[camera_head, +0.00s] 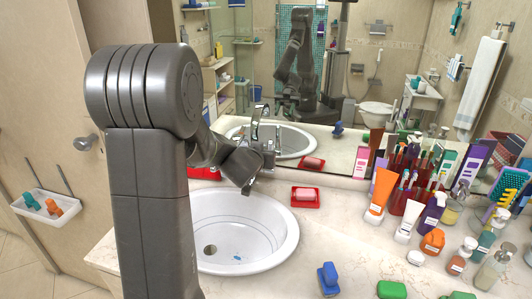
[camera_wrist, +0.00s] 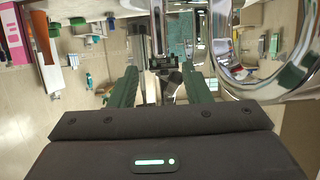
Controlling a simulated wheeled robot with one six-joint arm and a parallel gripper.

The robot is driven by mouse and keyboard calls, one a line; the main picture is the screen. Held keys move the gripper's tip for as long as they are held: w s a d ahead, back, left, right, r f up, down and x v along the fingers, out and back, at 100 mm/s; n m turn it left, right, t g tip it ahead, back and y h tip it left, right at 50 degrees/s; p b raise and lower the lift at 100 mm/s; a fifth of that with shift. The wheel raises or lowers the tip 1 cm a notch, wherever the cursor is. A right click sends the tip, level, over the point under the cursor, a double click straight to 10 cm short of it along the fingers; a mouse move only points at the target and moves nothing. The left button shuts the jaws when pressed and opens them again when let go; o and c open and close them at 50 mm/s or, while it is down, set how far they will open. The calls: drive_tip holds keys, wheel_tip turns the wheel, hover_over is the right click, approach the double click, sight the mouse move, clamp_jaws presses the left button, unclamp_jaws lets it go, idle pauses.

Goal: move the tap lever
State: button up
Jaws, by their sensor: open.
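The chrome tap (camera_head: 268,142) stands at the back rim of the white basin (camera_head: 283,240) in the head view, partly covered by my gripper (camera_head: 258,158). In the wrist view my gripper (camera_wrist: 160,88) is open, with its two dark green fingers apart. The tap's chrome parts fill the upper right of that view: a large curved piece (camera_wrist: 262,88) and an upright part beside the right finger. I cannot tell clearly which part is the lever, nor whether a finger touches it. I see no object held between the fingers.
A red soap dish (camera_head: 305,204) lies right of the basin. Crowded tubes, bottles and brushes stand further right, including an orange tube (camera_head: 381,190). A blue object (camera_head: 328,276) and green soap (camera_head: 391,290) lie in front. A large mirror (camera_head: 345,110) stands close behind the tap.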

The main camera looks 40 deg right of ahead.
sight(270, 148)
drive_tip(key=shift+v, duration=0.95)
drive_tip(key=shift+d+f, duration=0.1)
drive_tip(key=p+x, duration=0.2)
drive_tip(key=x, duration=1.1)
drive_tip(key=shift+w+d, duration=0.2)
